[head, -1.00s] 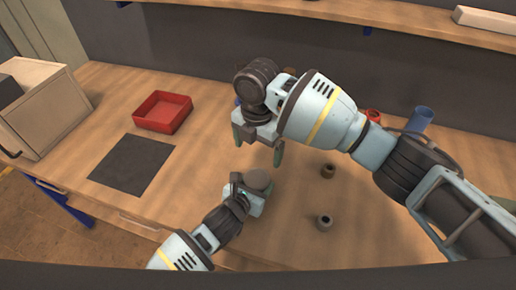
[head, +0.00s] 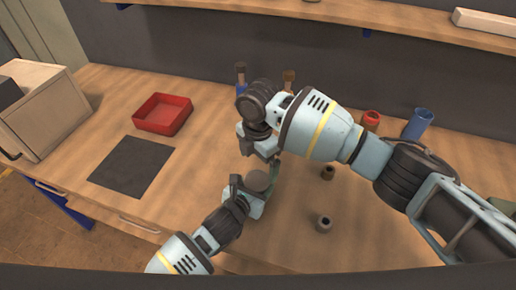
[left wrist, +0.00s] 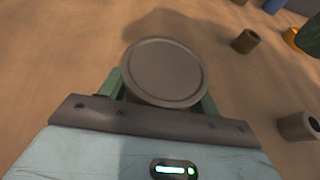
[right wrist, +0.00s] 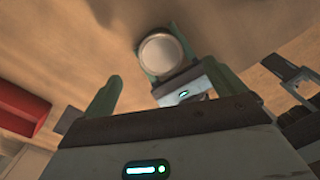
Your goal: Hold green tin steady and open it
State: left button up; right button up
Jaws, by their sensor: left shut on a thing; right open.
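The tin (head: 258,181) stands on the wooden bench, seen from above as a round grey-brown lid. It fills the middle of the left wrist view (left wrist: 164,72) and also shows in the right wrist view (right wrist: 160,52). Its side is mostly hidden, so I cannot tell the body colour. My left gripper (head: 254,190) is shut around the tin, with green fingers on both sides below the lid. My right gripper (head: 262,162) is open and empty, pointing down above and just behind the tin, apart from the lid.
Two small brown hollow cylinders (head: 328,172) (head: 324,223) stand to the right of the tin. A red tray (head: 163,114) and a dark mat (head: 132,165) lie to the left. A blue cup (head: 418,124) and a red-topped item (head: 371,120) stand behind my right arm.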

aim_at(258, 179)
jog(key=shift+f, duration=3)
jog(key=shift+c, duration=0.2)
jog(key=c, duration=1.1)
jog(key=shift+c, duration=0.2)
jog(key=shift+r, duration=0.55)
jog(key=shift+r, duration=0.65)
jog(key=shift+r, duration=0.1)
